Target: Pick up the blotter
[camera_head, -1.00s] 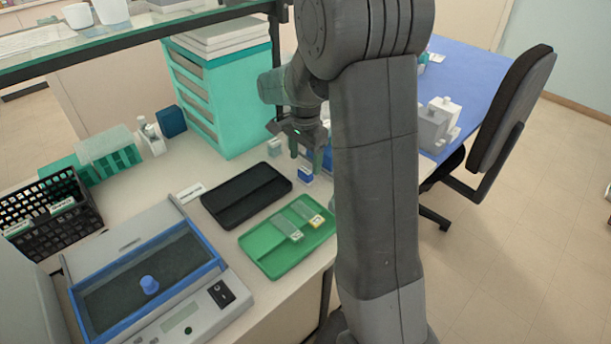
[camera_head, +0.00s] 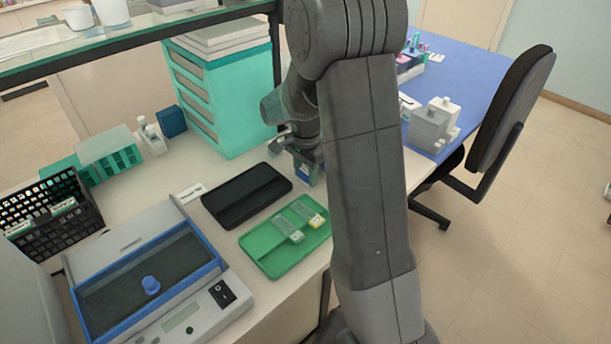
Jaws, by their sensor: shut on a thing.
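My gripper (camera_head: 304,164) is at the back right of the bench, pointing down, and partly hidden by my own arm. It is shut on a small blue-and-white block (camera_head: 304,177), just behind the green tray. The block looks upright and at or very near the bench top; I cannot tell whether it touches. It is the likeliest blotter, but its shape is too small to be sure.
A green tray (camera_head: 262,252) with slides lies in front, beside a black tray (camera_head: 232,212). A blue-framed device (camera_head: 195,300) is front left. Teal drawers (camera_head: 235,110) stand behind. A glass shelf (camera_head: 150,38) crosses above. A black basket (camera_head: 80,225) is far left.

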